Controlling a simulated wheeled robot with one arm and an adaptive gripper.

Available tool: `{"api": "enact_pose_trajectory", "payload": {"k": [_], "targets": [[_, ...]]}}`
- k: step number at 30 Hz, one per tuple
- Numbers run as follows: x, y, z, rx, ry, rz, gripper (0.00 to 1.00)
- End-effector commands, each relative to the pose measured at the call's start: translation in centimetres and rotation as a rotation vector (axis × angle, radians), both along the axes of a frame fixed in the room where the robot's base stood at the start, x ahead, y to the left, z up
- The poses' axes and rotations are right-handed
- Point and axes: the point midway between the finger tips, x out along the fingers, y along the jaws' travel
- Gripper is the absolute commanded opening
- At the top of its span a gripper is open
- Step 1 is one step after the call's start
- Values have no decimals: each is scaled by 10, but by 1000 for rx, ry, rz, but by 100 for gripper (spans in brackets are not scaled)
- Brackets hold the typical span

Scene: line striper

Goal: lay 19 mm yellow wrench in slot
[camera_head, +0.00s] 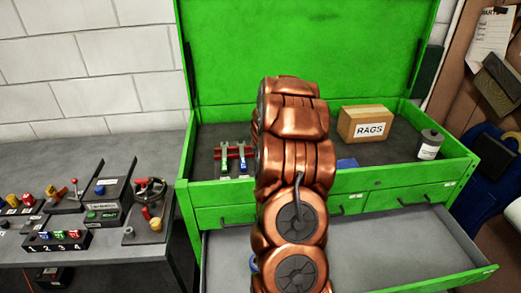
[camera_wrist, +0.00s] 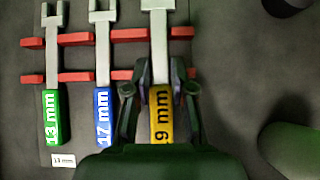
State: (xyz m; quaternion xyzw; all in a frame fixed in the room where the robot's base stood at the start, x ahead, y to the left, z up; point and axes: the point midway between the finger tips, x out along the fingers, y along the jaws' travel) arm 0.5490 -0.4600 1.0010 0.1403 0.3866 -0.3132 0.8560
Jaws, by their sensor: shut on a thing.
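The yellow wrench (camera_wrist: 161,115), its label partly hidden and reading "9 mm", is between the fingers of my gripper (camera_wrist: 160,92) in the wrist view. My gripper is shut on its yellow handle. The wrench's grey shaft lies over or in the right end of the red rack (camera_wrist: 75,75); I cannot tell whether it touches. A green 13 mm wrench (camera_wrist: 52,110) and a blue 17 mm wrench (camera_wrist: 102,110) lie parallel in the rack to the left. In the head view my arm hides my gripper and the yellow wrench; the rack (camera_head: 232,152) shows left of the arm.
The rack is in the open green toolbox (camera_head: 345,183). A RAGS box (camera_head: 366,124) and a grey can (camera_head: 429,146) stand to the right. An open drawer (camera_head: 400,250) juts out in front. A bench (camera_head: 95,250) with control boxes stands left.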

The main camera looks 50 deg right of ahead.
Motion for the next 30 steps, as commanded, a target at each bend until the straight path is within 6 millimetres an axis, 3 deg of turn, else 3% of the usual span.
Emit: {"api": "enact_pose_trajectory", "payload": {"k": [26,27,30], "targets": [[-1,0,5,1,3,1,0],[0,0,5,1,3,1,28],[-1,0,6,1,3,1,38]]}}
